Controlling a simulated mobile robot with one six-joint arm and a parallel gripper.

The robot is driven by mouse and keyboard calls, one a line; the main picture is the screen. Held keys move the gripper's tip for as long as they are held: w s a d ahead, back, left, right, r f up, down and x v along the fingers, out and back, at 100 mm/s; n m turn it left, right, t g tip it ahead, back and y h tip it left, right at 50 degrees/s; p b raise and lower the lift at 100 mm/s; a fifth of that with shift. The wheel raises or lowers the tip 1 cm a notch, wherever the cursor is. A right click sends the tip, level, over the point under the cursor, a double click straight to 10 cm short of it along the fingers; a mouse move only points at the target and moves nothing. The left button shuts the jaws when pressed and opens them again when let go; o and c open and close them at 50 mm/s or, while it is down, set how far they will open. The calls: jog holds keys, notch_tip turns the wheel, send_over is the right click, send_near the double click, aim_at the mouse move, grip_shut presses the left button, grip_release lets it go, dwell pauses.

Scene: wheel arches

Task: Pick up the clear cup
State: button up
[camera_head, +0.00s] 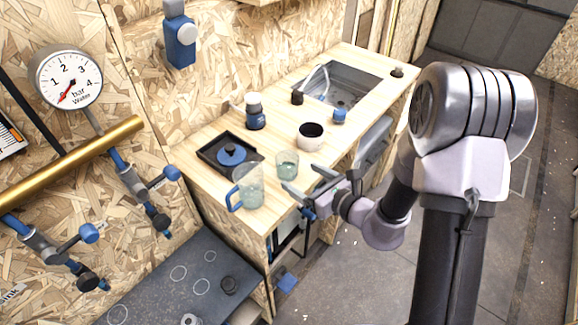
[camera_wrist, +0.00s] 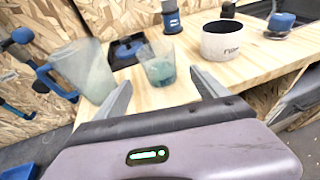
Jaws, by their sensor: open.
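The clear cup (camera_head: 287,165), a greenish see-through tumbler, stands upright on the wooden counter (camera_head: 200,195) near its front edge. In the wrist view the cup (camera_wrist: 160,66) appears between the fingertips but farther off, over bare wood. My gripper (camera_head: 298,176) is open and empty. It reaches in from the right in the head view, with its fingertips just short of the cup. Its two fingers also show in the wrist view (camera_wrist: 161,78), spread wide.
A clear jug with a blue handle (camera_head: 248,188) stands close left of the cup. A white bowl with a dark inside (camera_head: 311,141) is behind it to the right. A black tray (camera_head: 213,148) with a blue-topped lid, a blue-and-white bottle (camera_head: 255,118) and a sink (camera_head: 345,88) lie farther back.

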aim_at(281, 161)
jog(key=x, duration=0.3)
jog(key=b+x, duration=0.1)
jog(key=x, duration=0.3)
jog(key=r+b+x, duration=0.1)
jog(key=x, duration=0.2)
jog(key=shift+w+a, duration=0.2)
jog(key=shift+w, duration=0.1)
jog(key=c, duration=1.5)
jog(key=shift+o, duration=0.2)
jog(key=shift+r, duration=0.15)
